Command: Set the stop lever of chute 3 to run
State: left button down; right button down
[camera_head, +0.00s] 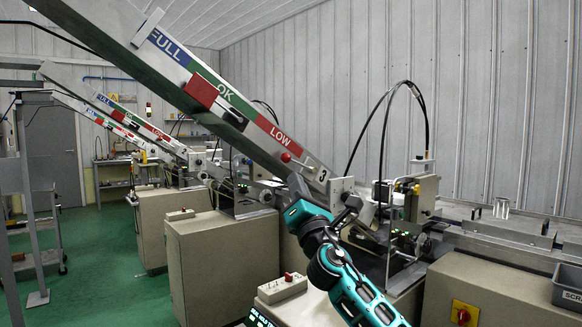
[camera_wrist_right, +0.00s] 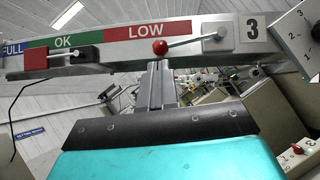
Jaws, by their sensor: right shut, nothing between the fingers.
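The stop lever of chute 3 (camera_head: 286,157) is a thin metal rod with a red ball knob. It sits on the side rail of the sloping chute (camera_head: 235,103), by the red LOW band and the plate marked 3 (camera_head: 322,175). In the right wrist view the lever's knob (camera_wrist_right: 160,47) is left of its pivot block (camera_wrist_right: 218,35), and the rod lies nearly along the rail. My right gripper (camera_head: 295,180) is shut and empty just below the knob. Its fingertips (camera_wrist_right: 157,66) show close under the knob; I cannot tell if they touch. My left gripper is not in view.
A red slider (camera_head: 203,92) sits higher up the chute rail. A control box with a red knob (camera_head: 283,287) stands below my right arm. A machine head with black hoses (camera_head: 408,195) is to the right. Similar chutes (camera_head: 130,120) stand behind at left, over open green floor.

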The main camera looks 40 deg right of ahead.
aim_at(288, 160)
jog(key=shift+x, duration=2.5)
jog(key=shift+r, duration=0.1)
jog(key=shift+d+r+p, duration=0.25)
jog(key=shift+r+p, duration=0.75)
jog(key=shift+p, duration=0.05)
